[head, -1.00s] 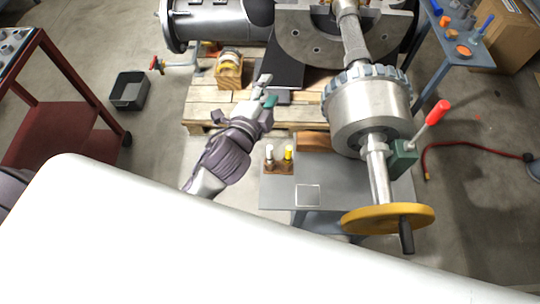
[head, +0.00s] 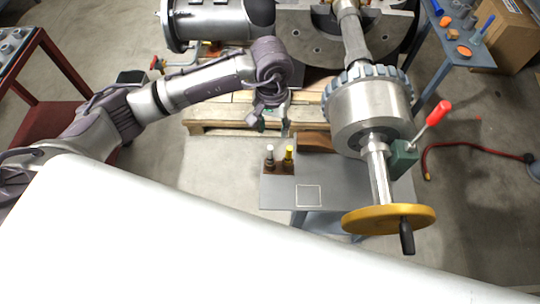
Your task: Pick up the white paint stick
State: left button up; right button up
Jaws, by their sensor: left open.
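The white paint stick (head: 269,152) stands upright in a small brown holder (head: 279,168) at the left of a grey shelf, with a dark lower body. A yellow-topped paint stick (head: 289,153) stands just to its right in the same holder. My left gripper (head: 271,132) hangs pointing down, open, just beyond and above the white stick in the picture. It looks apart from the stick, and no object shows between its fingers. My right gripper is not in view.
The grey shelf (head: 330,173) has a pale square outline at its front. A machine shaft with a yellow handwheel (head: 372,220) and a red-tipped lever (head: 438,112) stands at the right. A wooden pallet (head: 215,115) lies behind.

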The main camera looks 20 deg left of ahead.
aim_at(270, 154)
pick_arm(q)
jog(key=f, duration=0.8)
jog(key=shift+a+p, duration=0.3)
jog(key=shift+p, duration=0.05)
jog(key=f, duration=0.3)
jog(key=f+p, duration=0.1)
jog(key=shift+s+f, duration=0.3)
jog(key=shift+s, duration=0.05)
jog(key=shift+f, duration=0.5)
grip_shut()
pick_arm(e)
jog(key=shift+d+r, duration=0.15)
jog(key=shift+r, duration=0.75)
